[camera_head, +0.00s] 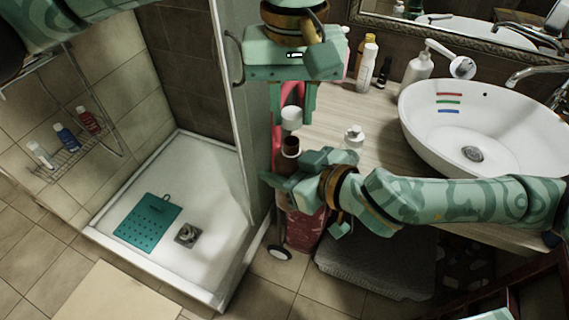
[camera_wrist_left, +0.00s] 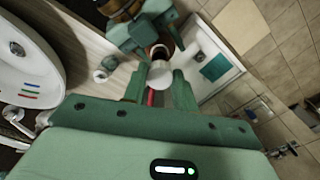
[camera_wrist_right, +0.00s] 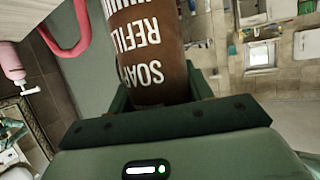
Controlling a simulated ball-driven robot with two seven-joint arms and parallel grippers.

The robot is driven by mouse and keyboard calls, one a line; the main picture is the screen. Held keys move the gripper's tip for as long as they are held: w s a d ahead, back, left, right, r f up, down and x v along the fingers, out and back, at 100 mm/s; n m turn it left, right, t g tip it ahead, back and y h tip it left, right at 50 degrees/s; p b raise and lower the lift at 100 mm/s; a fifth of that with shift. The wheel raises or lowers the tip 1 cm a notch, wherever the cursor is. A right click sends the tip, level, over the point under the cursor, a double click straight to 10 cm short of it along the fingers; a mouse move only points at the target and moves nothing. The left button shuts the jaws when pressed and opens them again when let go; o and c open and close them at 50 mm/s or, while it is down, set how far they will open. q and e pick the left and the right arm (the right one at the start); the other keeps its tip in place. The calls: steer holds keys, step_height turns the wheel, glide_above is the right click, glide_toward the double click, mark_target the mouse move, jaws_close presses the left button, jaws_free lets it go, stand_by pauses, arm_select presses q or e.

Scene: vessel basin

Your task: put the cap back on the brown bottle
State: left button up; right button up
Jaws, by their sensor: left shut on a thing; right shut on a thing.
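The white cap (camera_head: 291,118) is between the fingers of my left gripper (camera_head: 293,108), which is shut on it. The brown bottle (camera_head: 289,158) is held by my right gripper (camera_head: 282,176), shut on its body. The bottle's dark open top shows just below the cap in the head view, with a small gap between them.
A small white-capped bottle (camera_head: 353,137) stands on the wooden counter (camera_head: 340,110) near my right gripper. A white basin (camera_head: 480,125) is to the right. Several toiletries, including a pump bottle (camera_head: 418,70), stand behind. A shower tray (camera_head: 165,160) lies at the left.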

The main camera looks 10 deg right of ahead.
arm_select(q)
steer(key=shift+f, duration=1)
steer(key=shift+f, duration=0.85)
steer(key=shift+f, duration=0.6)
steer(key=o, duration=0.9)
steer(key=shift+s, duration=0.1)
steer(key=shift+o, duration=0.2)
steer(key=shift+r, duration=2.3)
steer(key=shift+c, duration=0.4)
